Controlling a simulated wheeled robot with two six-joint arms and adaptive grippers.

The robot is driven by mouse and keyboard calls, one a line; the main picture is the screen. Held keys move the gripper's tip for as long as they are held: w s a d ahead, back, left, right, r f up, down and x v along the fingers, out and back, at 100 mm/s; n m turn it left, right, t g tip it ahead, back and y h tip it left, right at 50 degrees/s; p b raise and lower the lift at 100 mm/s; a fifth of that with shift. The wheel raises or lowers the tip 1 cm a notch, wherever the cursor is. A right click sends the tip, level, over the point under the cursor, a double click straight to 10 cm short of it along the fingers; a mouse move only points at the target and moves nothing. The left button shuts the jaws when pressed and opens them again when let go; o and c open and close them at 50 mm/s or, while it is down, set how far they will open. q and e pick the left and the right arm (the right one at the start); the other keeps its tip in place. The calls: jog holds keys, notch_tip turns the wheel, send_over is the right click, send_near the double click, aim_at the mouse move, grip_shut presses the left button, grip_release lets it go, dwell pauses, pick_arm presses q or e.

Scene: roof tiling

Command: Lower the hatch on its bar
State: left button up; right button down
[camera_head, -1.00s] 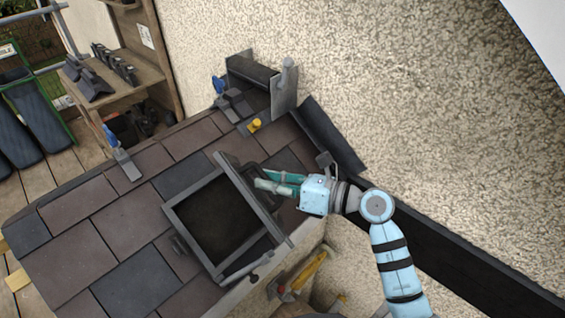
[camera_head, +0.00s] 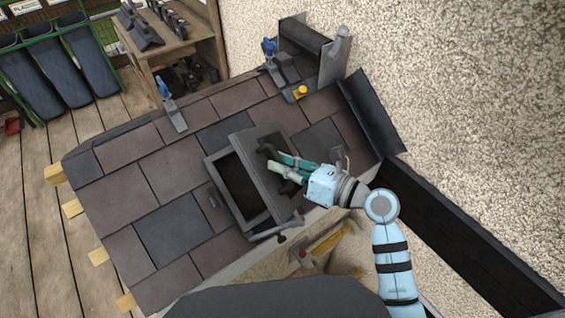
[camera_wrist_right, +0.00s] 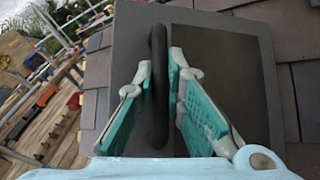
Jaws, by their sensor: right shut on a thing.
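The hatch (camera_head: 285,185) is a dark grey lid, standing tilted partly open above its frame (camera_head: 222,192) in the tiled roof. Part of the dark opening (camera_head: 238,183) shows to the left of the lid. My right gripper (camera_head: 283,167) reaches in from the right and is shut on the dark curved handle on the lid's outer face. In the right wrist view the handle (camera_wrist_right: 158,85) runs between the teal fingers. A grey bar (camera_head: 268,235) with a dark knob lies at the frame's lower edge; whether it bears the lid I cannot tell. My left gripper is out of view.
Brown and grey tiles (camera_head: 160,175) surround the hatch. A pebbled wall (camera_head: 450,110) and dark strip (camera_head: 440,225) lie right. Blue-handled tools (camera_head: 172,108) and a yellow-capped item (camera_head: 300,92) rest higher on the roof. A yellow-handled tool (camera_head: 325,243) lies below the roof edge.

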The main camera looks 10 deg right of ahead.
jog(key=c, duration=1.9)
grip_release()
jog(key=shift+s+d, duration=0.1)
jog(key=v, duration=1.2)
